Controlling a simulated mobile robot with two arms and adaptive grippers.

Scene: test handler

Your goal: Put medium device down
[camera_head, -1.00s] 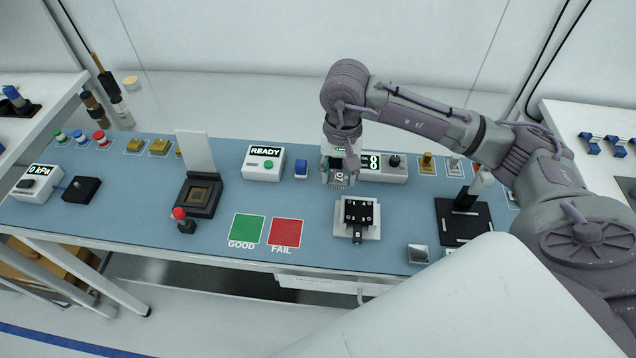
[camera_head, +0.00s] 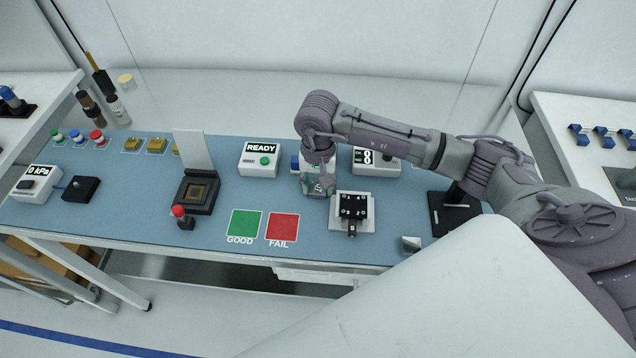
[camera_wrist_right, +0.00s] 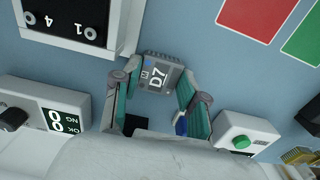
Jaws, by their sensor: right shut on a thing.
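The device, a grey square chip marked D7 with a row of pins (camera_wrist_right: 158,74), is between the fingers of my right gripper (camera_head: 319,192). In the right wrist view my right gripper (camera_wrist_right: 160,90) is shut on it, with green pads at both sides. In the head view the gripper is over the blue mat (camera_head: 120,210), just left of the black fixture on a white plate (camera_head: 352,211). I cannot tell whether the device touches the mat. My left gripper is not in view.
The READY box (camera_head: 260,160) and the box with the lit display (camera_head: 378,161) stand behind. A black socket with its lid up (camera_head: 197,190), a red-topped button (camera_head: 181,218), the green GOOD square (camera_head: 244,224) and the red FAIL square (camera_head: 282,226) lie left. Both squares are bare.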

